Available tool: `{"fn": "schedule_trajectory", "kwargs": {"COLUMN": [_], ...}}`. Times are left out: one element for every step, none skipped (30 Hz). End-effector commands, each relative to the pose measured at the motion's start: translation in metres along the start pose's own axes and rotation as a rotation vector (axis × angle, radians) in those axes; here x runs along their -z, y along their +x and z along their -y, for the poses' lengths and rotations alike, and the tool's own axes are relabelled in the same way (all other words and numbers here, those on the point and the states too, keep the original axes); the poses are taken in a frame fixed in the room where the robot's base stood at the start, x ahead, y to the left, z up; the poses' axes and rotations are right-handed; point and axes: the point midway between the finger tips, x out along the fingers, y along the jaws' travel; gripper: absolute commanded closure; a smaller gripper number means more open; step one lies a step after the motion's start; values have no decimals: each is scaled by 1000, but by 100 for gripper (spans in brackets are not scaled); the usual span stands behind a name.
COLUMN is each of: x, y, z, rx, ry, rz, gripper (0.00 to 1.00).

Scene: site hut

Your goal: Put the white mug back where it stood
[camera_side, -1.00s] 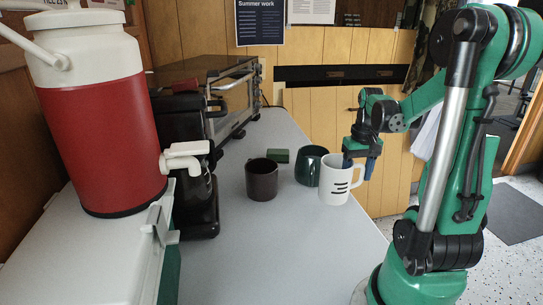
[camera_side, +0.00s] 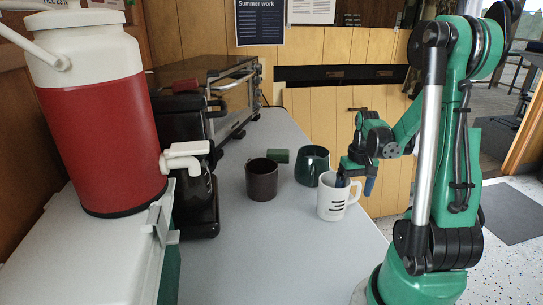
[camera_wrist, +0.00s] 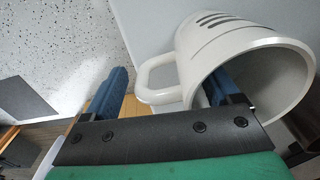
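The white mug (camera_side: 331,204) with dark stripes stands upright on the grey counter, in front of the dark green mug (camera_side: 312,166). Its handle points right, towards my arm. My gripper (camera_side: 355,185) is at its rim. In the wrist view my gripper (camera_wrist: 163,88) has one blue finger inside the mug and the other outside, beyond the handle. The white mug (camera_wrist: 222,48) shows a gap between the handle and the outer finger, so the fingers are apart. The mug's base seems to touch the counter.
A coffee machine (camera_side: 184,150) and a red-and-white jug (camera_side: 103,130) line the left. The counter (camera_side: 270,250) is clear in front.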

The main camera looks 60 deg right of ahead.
Motion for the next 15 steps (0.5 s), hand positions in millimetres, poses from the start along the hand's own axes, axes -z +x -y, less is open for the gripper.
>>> {"fn": "schedule_trajectory", "kwargs": {"x": [0, 0, 0, 0, 0, 0, 0, 0, 0, 0, 0, 0, 0, 0, 0], "y": [0, 0, 0, 0, 0, 0, 0, 0, -1, -1, -2, -4, -7, -10, -14], "z": [0, 0, 0, 0, 0, 0, 0, 0, 0, 0, 0, 0, 0, 0, 0], "rx": [0, 0, 0, 0, 0, 0, 0, 0, 0, 0, 0, 0, 0, 0, 0], "ry": [0, 0, 0, 0, 0, 0, 0, 0, 0, 0, 0, 0, 0, 0, 0], "rz": [0, 0, 0, 0, 0, 0, 0, 0, 0, 0, 0, 0, 0, 0, 0], "gripper": [12, 12, 12, 12, 12, 12, 12, 12, 12, 12, 12, 12, 12, 12, 12]}}
